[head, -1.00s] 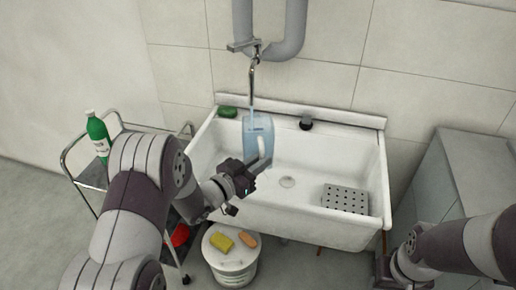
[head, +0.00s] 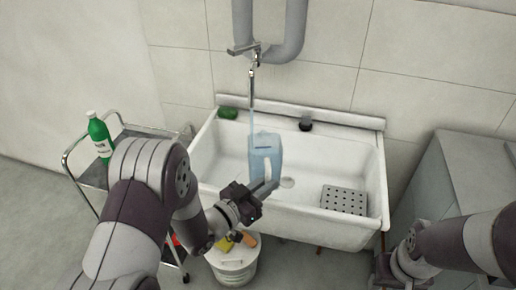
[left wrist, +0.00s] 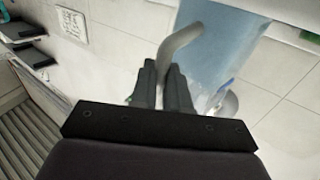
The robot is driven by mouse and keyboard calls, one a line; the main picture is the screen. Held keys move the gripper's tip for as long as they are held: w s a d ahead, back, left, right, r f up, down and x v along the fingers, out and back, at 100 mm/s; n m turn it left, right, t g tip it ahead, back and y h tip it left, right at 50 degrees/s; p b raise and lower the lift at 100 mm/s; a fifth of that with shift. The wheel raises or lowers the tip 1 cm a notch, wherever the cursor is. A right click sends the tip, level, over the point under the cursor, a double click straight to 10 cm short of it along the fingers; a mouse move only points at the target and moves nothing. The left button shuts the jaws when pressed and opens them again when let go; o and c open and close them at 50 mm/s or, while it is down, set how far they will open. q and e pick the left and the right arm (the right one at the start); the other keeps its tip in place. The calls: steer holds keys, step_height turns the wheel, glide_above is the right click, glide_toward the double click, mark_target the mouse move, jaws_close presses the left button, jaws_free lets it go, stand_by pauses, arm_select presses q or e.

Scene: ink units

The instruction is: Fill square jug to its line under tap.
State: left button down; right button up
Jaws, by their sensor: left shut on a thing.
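The translucent blue square jug (head: 267,160) is held over the sink basin and looks roughly upright. A short dark mark shows on its side. My left gripper (head: 262,189) is shut on the jug's pale handle, which also shows between the fingers in the left wrist view (left wrist: 180,42). The tap (head: 252,62) is on the wall pipe above, and a thin stream (head: 251,100) runs down from it near the jug's left back edge. I cannot tell whether it enters the jug, nor the water level. My right gripper (head: 385,266) is low at the right, its fingers unclear.
The white sink (head: 365,165) holds a perforated grey block (head: 345,200). A green sponge (head: 228,113) lies on its back ledge. A trolley with a green bottle (head: 99,135) stands left; a white bucket (head: 233,268) stands in front. A grey cabinet (head: 445,175) is at the right.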

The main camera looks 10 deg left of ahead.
arm_select(q)
steer(key=s+d+r+p, duration=0.4)
steer(key=s+r+p, duration=0.1)
steer(key=s, duration=0.4)
